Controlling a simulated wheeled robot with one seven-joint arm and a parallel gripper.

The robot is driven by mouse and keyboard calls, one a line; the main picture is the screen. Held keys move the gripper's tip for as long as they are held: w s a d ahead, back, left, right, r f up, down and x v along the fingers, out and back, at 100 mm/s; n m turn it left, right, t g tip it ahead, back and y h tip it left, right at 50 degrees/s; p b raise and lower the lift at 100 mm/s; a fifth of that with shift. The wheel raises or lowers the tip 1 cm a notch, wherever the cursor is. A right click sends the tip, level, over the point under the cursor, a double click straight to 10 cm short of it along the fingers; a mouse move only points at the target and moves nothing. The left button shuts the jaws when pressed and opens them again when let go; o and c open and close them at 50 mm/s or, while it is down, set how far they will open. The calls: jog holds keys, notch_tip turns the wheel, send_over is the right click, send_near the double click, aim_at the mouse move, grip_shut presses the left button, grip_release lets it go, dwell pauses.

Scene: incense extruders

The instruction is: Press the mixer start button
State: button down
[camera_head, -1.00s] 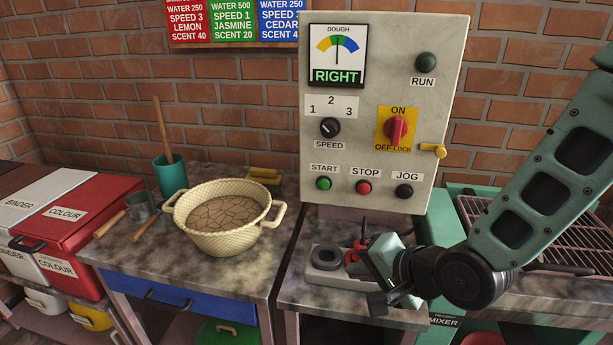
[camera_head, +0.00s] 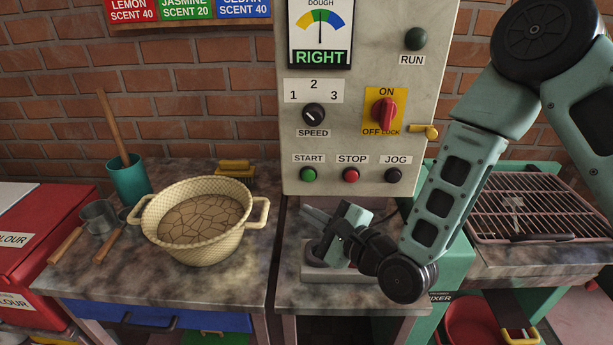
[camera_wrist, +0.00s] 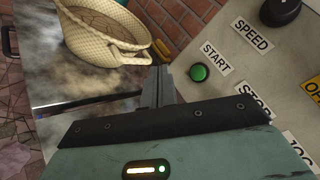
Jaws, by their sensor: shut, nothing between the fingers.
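The green start button (camera_head: 308,175) sits at the lower left of the grey control panel (camera_head: 355,140), under its START label. It also shows in the wrist view (camera_wrist: 199,72), to the right of my fingers. The red stop button (camera_head: 351,175) and the dark jog button (camera_head: 393,175) are in the same row to its right. My gripper (camera_head: 308,213) is shut and empty, a little below the start button, with its fingertips pointing up and left. The fingers show in the wrist view (camera_wrist: 160,84) and appear apart from the button.
The run lamp (camera_head: 416,39) is dark. A woven-pattern bowl (camera_head: 205,250) with cracked dough stands left on the counter. A wire rack (camera_head: 535,212) lies right. A grey block sits under my gripper.

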aim_at(308, 175)
jog(key=shift+w, duration=0.1)
jog(key=shift+w+d, duration=0.15)
jog(key=shift+w, duration=4.15)
jog(key=shift+w, duration=0.15)
jog(key=shift+w, duration=0.3)
